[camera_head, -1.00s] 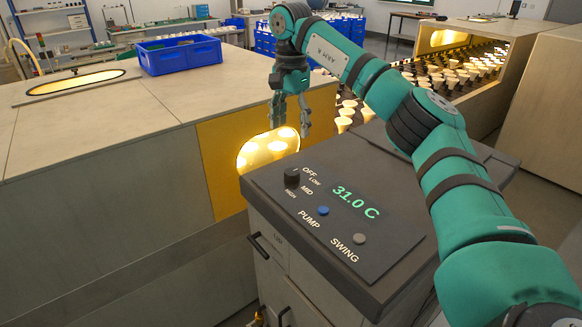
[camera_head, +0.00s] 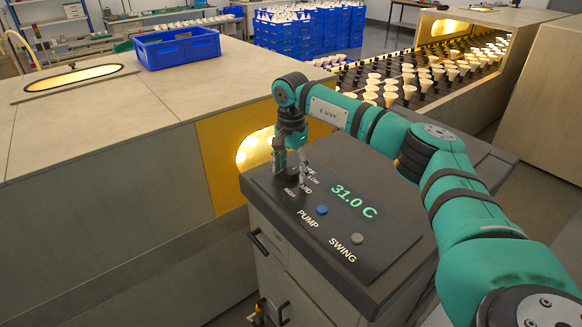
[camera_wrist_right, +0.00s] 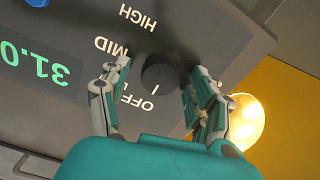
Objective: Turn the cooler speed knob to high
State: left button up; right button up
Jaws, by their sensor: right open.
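The dark round speed knob shows in the right wrist view (camera_wrist_right: 161,72), between the open fingers of my right gripper (camera_wrist_right: 153,78), with a gap on each side. The labels HIGH, MID and OFF show around it; LOW is mostly covered. I cannot tell which label the knob points at. In the head view my right gripper (camera_head: 290,178) points down over the knob's place and hides most of it. The cooler's dark top panel (camera_head: 385,243) has a green 31.0 C display (camera_head: 355,199). My left gripper is not in view.
A blue PUMP button (camera_head: 322,210) and a grey SWING button (camera_head: 357,238) sit nearer on the panel. The yellow wall (camera_head: 218,165) with a lit opening stands just beyond the cooler. A blue crate (camera_head: 178,50) rests on the cabinet at left.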

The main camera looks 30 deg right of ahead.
jog(key=c, duration=1.2)
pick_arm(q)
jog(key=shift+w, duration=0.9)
